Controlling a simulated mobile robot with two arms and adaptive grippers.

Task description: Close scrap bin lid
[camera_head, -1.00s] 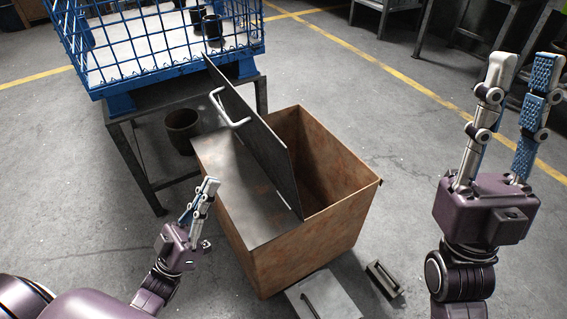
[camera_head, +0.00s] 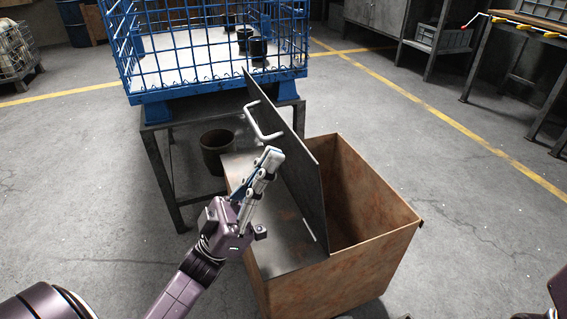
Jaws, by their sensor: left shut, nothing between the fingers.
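The scrap bin (camera_head: 375,225) is a rust-brown open box on the floor at centre right. Its grey lid (camera_head: 292,160) stands up, tilted, across the middle of the bin, with a white handle (camera_head: 266,128) on its left face. A flat grey panel (camera_head: 288,238) covers the bin's left part, and the right part is open. My left gripper (camera_head: 269,160) is shut and empty, in front of the lid's left side and below the handle in the picture. I cannot tell whether it touches the lid. My right gripper is out of view.
A blue wire cage (camera_head: 137,62) with dark cylindrical parts stands on a metal table (camera_head: 160,172) behind the bin. A dark bucket (camera_head: 217,152) is by the table. Workbenches (camera_head: 504,60) line the back right. The floor right of the bin is clear.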

